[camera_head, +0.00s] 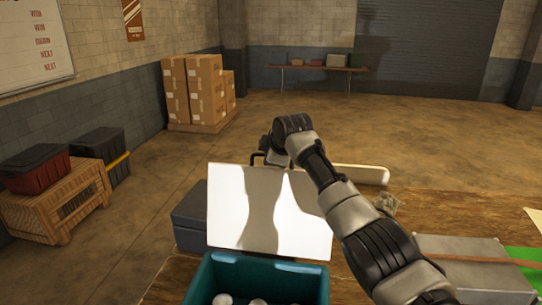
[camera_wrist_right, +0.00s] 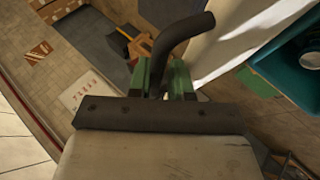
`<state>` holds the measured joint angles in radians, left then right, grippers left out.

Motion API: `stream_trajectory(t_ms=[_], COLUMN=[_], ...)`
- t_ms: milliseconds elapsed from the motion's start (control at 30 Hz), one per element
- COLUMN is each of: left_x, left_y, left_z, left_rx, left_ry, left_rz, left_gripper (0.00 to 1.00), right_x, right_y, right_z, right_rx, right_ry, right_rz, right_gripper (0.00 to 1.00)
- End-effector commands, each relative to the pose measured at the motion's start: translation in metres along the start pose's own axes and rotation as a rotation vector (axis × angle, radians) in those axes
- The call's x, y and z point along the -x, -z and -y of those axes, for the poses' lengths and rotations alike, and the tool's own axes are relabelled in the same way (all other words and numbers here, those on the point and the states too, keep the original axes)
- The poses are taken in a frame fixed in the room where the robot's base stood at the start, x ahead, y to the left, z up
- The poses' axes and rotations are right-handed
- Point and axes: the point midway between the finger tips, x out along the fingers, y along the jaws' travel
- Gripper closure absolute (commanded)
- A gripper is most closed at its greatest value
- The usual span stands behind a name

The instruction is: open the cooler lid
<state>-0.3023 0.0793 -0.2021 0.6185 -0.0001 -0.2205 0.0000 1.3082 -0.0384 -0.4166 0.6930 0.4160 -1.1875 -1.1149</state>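The teal cooler (camera_head: 205,285) stands at the bottom middle of the head view, with several round pale things inside. Its white lid (camera_head: 235,210) is raised, its inner face toward me, and the cooler's opening shows. In the right wrist view the lid (camera_wrist_right: 235,45) is a pale panel beside the teal cooler (camera_wrist_right: 285,75). My right arm reaches past the lid's right side, with the right gripper (camera_head: 262,157) behind its top edge. In the wrist view the right gripper (camera_wrist_right: 162,80) has its green-padded fingers on both sides of a dark curved handle (camera_wrist_right: 178,38), seemingly closed on it. My left gripper is out of view.
A blue-grey box (camera_head: 188,222) stands left of the lid. A grey case (camera_head: 465,262) lies on the wooden table (camera_head: 430,205) at right. Stacked cartons (camera_head: 195,90) and a crate with bins (camera_head: 55,205) stand on the floor. The floor beyond the table is open.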

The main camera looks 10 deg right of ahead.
Motion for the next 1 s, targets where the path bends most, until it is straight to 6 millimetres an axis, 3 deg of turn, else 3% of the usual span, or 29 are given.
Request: stream_trajectory(t_ms=[167, 333, 733, 1000], left_x=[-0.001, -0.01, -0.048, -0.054], left_y=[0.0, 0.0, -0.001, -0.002], left_z=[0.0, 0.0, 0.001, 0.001], left_rx=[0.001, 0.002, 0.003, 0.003], left_ry=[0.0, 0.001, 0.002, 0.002], left_rz=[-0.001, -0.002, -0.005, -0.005], left_gripper=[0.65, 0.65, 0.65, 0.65], right_x=[-0.001, 0.01, 0.083, 0.107], right_y=[-0.001, -0.001, -0.001, 0.0], right_z=[0.002, 0.002, 0.002, 0.001], right_rx=[-0.002, -0.003, 0.0, -0.001], right_ry=[0.005, 0.0, -0.005, 0.0], right_rz=[0.002, -0.001, -0.001, 0.0], right_gripper=[0.78, 0.78, 0.78, 0.78])
